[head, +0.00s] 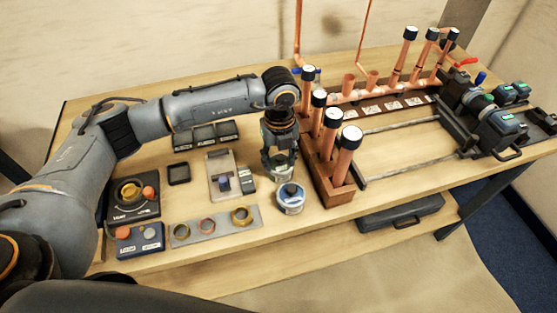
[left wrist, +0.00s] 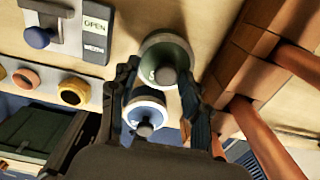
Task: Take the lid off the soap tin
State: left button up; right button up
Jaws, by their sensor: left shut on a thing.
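My left gripper (head: 280,157) points down at the left of the wooden pipe rack. In the left wrist view its two fingers (left wrist: 162,82) are at opposite sides of the green round lid (left wrist: 158,50) of a tin, which I take for the soap tin. The lid has a dark knob and part of a pale letter. My left gripper is shut on this lid. Whether the lid is clear of the tin is hidden. A second tin, white and blue with a dark knob (head: 290,197), stands just in front; it also shows in the left wrist view (left wrist: 145,120). My right gripper is not in view.
The wooden rack (head: 340,195) with upright copper pipes stands close to the right of my left gripper. A grey strip with rings (head: 215,225), a latch panel (head: 221,170) and control boxes lie to the left.

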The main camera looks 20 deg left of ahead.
pick_arm(q)
jog(key=shift+s+d+f, duration=0.15)
jog(key=shift+s+f, duration=0.05)
jog(key=shift+f, duration=0.1)
jog(key=shift+c, duration=0.2)
